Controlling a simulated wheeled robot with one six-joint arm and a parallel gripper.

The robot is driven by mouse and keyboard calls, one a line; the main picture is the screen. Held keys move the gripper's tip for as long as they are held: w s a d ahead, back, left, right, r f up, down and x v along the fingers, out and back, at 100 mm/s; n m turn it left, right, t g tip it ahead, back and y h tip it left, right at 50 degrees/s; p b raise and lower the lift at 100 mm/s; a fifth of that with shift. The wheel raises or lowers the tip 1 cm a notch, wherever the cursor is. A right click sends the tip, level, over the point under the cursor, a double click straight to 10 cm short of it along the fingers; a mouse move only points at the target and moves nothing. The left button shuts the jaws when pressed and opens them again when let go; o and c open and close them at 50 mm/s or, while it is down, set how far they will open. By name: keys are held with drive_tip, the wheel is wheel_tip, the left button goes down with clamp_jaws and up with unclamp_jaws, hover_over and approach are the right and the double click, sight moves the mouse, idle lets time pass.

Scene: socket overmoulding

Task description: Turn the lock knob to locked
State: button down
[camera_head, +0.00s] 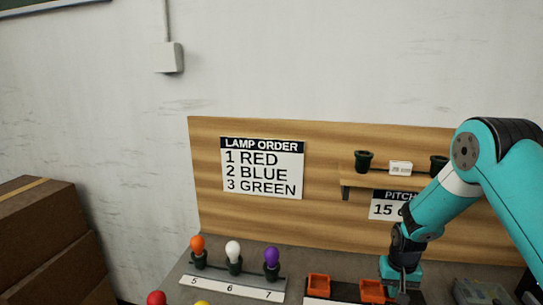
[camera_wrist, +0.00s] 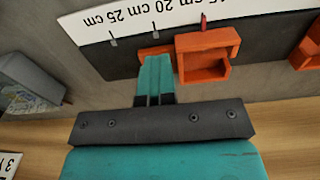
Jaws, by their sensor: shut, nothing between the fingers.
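My gripper (camera_head: 402,288) points down at the dark rail at the front right of the bench. In the wrist view its teal fingers (camera_wrist: 155,68) are together with nothing held between them. An orange part (camera_wrist: 146,53) shows at the fingertips, partly hidden by them, so I cannot tell whether they touch it. It may be the lock knob, but its shape and its turned position are not readable. Beside it on the rail is an orange open-topped carriage (camera_wrist: 230,41) with a red pointer (camera_wrist: 204,22) near the scale. In the head view the carriage (camera_head: 371,285) is just left of my gripper.
A white scale (camera_wrist: 140,14) marked in cm runs along the rail. Another orange block (camera_wrist: 309,48) sits farther along; it also shows in the head view (camera_head: 318,281). Lamps on a numbered stand (camera_head: 232,288) are at left. A wooden board (camera_head: 320,220) with a shelf rises behind.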

drive_tip(key=shift+s+a+f+g, duration=0.3)
drive_tip(key=shift+s+a+f, duration=0.1)
drive_tip(key=shift+s+a, duration=0.25)
drive_tip(key=r+p, duration=0.1)
drive_tip(key=r, duration=0.1)
drive_tip(key=r+p, duration=0.3)
drive_tip(key=shift+w+d+r, duration=0.15)
drive_tip(key=shift+d+r, duration=0.1)
drive_tip(key=shift+r, duration=0.15)
